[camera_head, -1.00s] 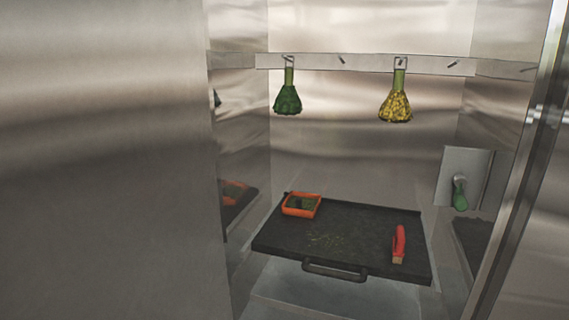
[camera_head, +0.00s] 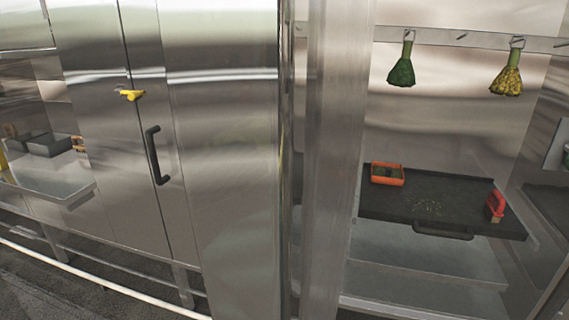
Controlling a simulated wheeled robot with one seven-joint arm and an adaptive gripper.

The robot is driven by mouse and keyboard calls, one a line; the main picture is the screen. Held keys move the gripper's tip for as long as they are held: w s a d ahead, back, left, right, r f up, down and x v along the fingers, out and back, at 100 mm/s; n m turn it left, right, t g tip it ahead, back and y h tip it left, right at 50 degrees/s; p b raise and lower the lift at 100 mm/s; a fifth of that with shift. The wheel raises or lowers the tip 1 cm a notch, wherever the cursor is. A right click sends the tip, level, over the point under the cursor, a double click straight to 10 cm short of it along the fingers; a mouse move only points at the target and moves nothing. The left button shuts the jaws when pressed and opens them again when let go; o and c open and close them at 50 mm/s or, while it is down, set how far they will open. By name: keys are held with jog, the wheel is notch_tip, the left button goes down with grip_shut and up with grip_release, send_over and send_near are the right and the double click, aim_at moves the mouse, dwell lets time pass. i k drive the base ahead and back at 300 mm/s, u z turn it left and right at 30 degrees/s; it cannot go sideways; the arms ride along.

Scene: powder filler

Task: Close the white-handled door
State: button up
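No door with a clearly white handle shows. In the head view, a steel door panel (camera_head: 205,150) left of centre has a black vertical handle (camera_head: 154,155). A small yellow piece (camera_head: 131,94) sits near a seam above and left of that handle. To the right, a steel compartment (camera_head: 440,125) shows its inside, with no door across the part in view. A long white bar (camera_head: 100,284) crosses the bottom left; I cannot tell what it belongs to. My gripper is not in view.
Inside the compartment, a dark tray (camera_head: 400,201) holds an orange box (camera_head: 387,174) and a red-handled item (camera_head: 495,206). A green brush (camera_head: 402,70) and a yellow brush (camera_head: 508,75) hang above. A steel post (camera_head: 335,150) stands at centre. A bench (camera_head: 50,175) is at left.

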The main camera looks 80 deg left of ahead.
aim_at(268, 98)
jog(key=k, duration=0.7)
jog(key=u, duration=1.7)
jog(key=k, duration=1.5)
jog(key=i, duration=0.5)
